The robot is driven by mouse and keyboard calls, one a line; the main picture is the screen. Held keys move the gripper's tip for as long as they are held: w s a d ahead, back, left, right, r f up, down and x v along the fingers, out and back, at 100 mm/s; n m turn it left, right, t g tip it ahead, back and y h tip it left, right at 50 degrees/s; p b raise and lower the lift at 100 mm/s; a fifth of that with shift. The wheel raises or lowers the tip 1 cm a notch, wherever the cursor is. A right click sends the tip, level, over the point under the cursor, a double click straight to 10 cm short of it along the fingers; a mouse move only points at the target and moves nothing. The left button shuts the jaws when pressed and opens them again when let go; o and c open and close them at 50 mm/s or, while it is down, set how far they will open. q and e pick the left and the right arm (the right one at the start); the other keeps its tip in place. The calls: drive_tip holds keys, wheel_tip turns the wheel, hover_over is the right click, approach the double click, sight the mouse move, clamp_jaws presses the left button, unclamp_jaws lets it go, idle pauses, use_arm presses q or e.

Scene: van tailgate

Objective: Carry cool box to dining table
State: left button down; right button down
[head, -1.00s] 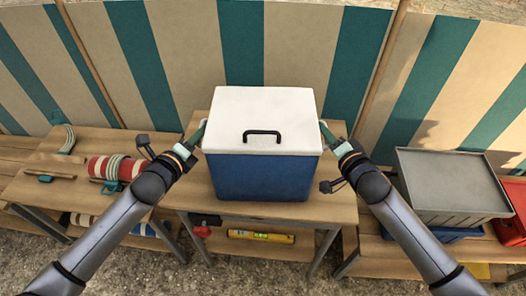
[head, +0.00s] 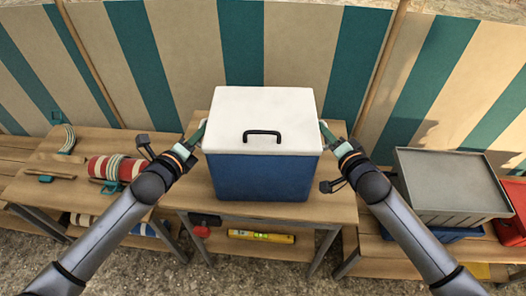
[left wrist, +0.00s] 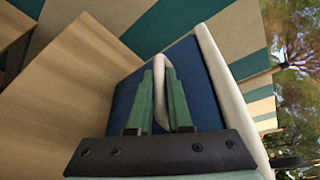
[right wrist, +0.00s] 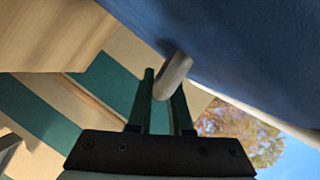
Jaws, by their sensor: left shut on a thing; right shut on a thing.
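The cool box (head: 262,178) has a blue body and a white lid with a black handle on top. It sits upright on the middle wooden table (head: 330,208) in the head view. My left gripper (head: 200,132) is at its left side, shut on a pale side handle (left wrist: 160,90). My right gripper (head: 327,132) is at its right side, shut on the other pale side handle (right wrist: 173,76). The blue side wall fills much of both wrist views. No dining table can be made out in these frames.
A grey lidded crate (head: 450,185) and a red bin (head: 513,215) stand at the right. A yellow spirit level (head: 262,236) lies on a shelf below. A striped canvas wall (head: 300,55) stands behind.

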drive_tip(key=shift+d, duration=0.1)
idle(0.4)
use_arm(q)
drive_tip(key=shift+w+r, duration=0.1)
drive_tip(key=shift+r, duration=0.2)
use_arm(e)
drive_tip(key=shift+w+r, duration=0.1)
drive_tip(key=shift+r, duration=0.15)
use_arm(q)
drive_tip(key=shift+r, duration=0.1)
use_arm(e)
drive_tip(key=shift+r, duration=0.1)
